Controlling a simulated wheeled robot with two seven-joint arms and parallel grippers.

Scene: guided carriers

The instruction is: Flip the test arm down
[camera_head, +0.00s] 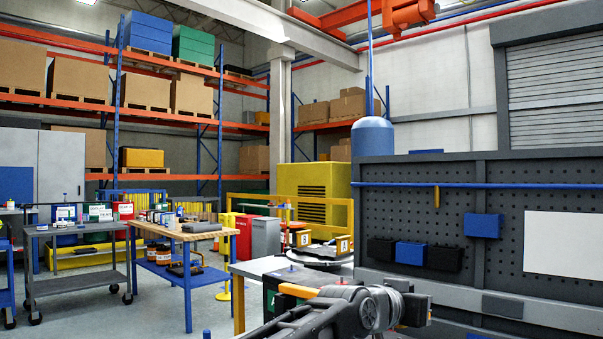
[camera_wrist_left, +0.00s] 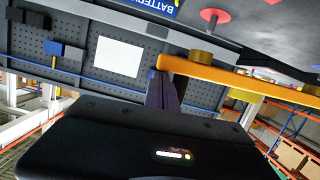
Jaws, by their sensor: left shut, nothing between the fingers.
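The test arm, an orange-yellow bar (camera_wrist_left: 245,78), runs from the centre to the right edge in the left wrist view, with a brass-coloured round piece (camera_wrist_left: 202,57) near its end. A short part of the bar (camera_head: 298,291) shows in the head view beside a dark battery-like box (camera_head: 285,276). My left gripper (camera_wrist_left: 164,80) is shut and empty, its fingertips at the bar's near end. I cannot tell whether they touch it. In the head view my grey arm covers the fingers and much of the bar. My right gripper is not in view.
A dark pegboard (camera_head: 450,215) with bins stands close on the right.

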